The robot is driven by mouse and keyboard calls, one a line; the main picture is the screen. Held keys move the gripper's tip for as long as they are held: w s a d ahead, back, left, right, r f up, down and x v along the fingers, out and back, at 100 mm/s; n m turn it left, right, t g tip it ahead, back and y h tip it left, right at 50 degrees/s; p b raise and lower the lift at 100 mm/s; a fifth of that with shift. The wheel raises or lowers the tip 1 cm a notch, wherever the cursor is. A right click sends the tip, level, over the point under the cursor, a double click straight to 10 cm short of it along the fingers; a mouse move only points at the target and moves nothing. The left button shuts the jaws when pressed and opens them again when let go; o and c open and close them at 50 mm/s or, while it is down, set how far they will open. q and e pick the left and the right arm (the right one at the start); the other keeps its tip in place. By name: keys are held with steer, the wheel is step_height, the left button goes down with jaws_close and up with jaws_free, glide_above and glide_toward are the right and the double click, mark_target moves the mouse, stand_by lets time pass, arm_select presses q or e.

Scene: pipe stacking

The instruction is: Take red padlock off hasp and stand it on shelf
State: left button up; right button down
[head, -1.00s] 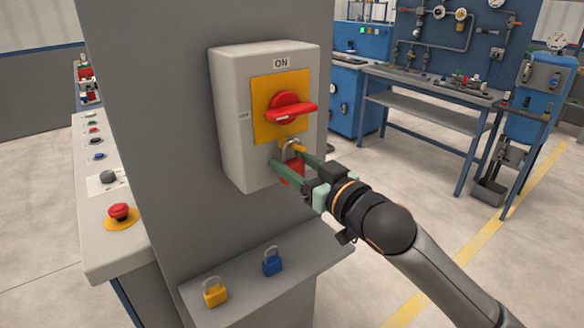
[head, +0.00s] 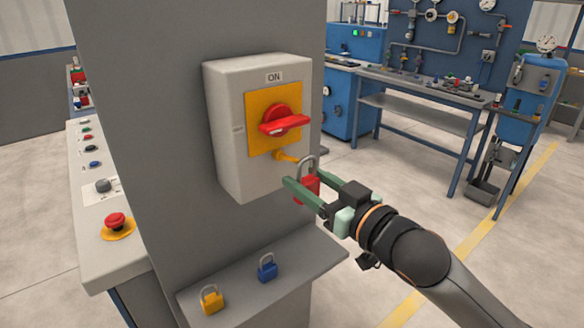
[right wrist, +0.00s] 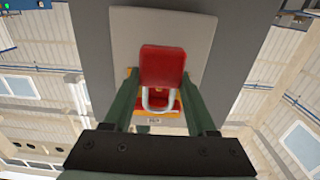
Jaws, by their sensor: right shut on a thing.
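The red padlock (head: 306,189) is between the green fingers of my right gripper (head: 300,178), which is shut on its body. Its grey shackle points up, just right of the yellow hasp (head: 284,157) below the red switch handle (head: 283,121). In the head view the hasp's tip meets the shackle's left edge; I cannot tell if they touch. The right wrist view shows the red padlock (right wrist: 162,66) between both fingers. The grey shelf (head: 325,259) is lower down on the column. My left gripper is not in view.
A blue padlock (head: 267,268) and a yellow padlock (head: 211,300) stand on the shelf's left and middle part. The shelf's right part is bare. The grey switch box (head: 228,150) juts out beside the gripper. A console (head: 112,265) stands at left.

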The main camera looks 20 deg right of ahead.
steer(key=v, duration=0.2)
steer(key=shift+s+f, duration=0.15)
steer(key=shift+s, duration=0.1)
arm_select(q)
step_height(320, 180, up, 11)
steer(key=p, duration=1.1)
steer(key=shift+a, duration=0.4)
arm_select(e)
steer(key=v, duration=0.9)
steer(key=shift+s+r, duration=0.25)
steer(key=shift+s, duration=0.05)
steer(key=shift+d+f, duration=0.15)
steer(key=shift+f, duration=0.05)
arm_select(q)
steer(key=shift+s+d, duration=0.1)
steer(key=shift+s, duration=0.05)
arm_select(e)
steer(key=shift+s, duration=0.1)
